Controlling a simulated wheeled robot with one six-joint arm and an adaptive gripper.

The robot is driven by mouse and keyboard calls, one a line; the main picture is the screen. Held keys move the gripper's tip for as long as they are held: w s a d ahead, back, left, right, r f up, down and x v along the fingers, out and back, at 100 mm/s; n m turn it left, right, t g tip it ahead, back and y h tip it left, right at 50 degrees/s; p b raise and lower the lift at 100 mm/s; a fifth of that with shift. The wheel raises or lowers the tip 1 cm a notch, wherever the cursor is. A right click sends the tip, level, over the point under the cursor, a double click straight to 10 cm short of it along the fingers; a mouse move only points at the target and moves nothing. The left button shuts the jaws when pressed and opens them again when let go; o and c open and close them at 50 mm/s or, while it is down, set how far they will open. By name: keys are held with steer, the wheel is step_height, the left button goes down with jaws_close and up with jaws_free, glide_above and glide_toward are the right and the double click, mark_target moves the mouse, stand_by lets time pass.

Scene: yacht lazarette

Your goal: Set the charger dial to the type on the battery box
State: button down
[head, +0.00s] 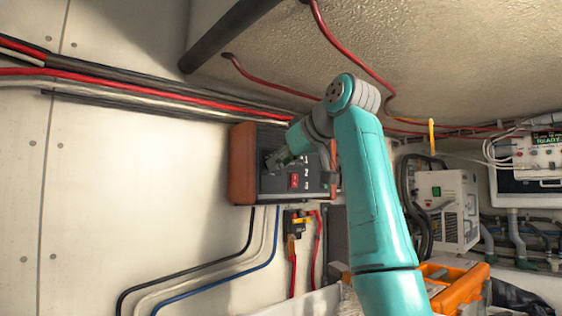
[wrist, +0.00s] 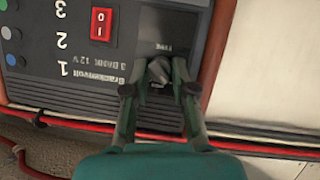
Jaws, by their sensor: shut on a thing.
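The charger (head: 271,180) is a dark box with orange-brown ends, mounted on the pale wall in the head view. Its face fills the upper left of the wrist view (wrist: 65,85), seen upside down. The dark dial (wrist: 158,73) sits beside the word TYPE. My gripper (wrist: 158,80) has its two fingers on either side of the dial and is shut on it. In the head view my gripper (head: 280,158) is at the left part of the charger's face and hides the dial. The dial's setting is not readable. I cannot identify the battery box in either view.
A red rocker switch (wrist: 101,24) and the numbers 1, 2 and 3 are beside the dial. Red cables (head: 150,84) run along the wall above the charger. Black, white and blue cables (head: 225,280) hang below. A white unit (head: 447,205) and an orange case (head: 456,285) stand right.

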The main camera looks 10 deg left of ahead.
steer(key=m+g+y, duration=0.1)
steer(key=m, duration=0.1)
steer(key=m+g+y, duration=0.1)
steer(key=m, duration=0.1)
steer(key=m+g, duration=0.1)
steer(key=shift+w+d+m+y, duration=0.2)
steer(key=shift+w+m+y, duration=0.1)
steer(key=shift+m+y, duration=0.1)
stand_by(0.4)
stand_by(0.4)
steer(key=c, duration=0.9)
jaws_free()
steer(key=shift+c, duration=0.2)
steer(key=v, duration=1.2)
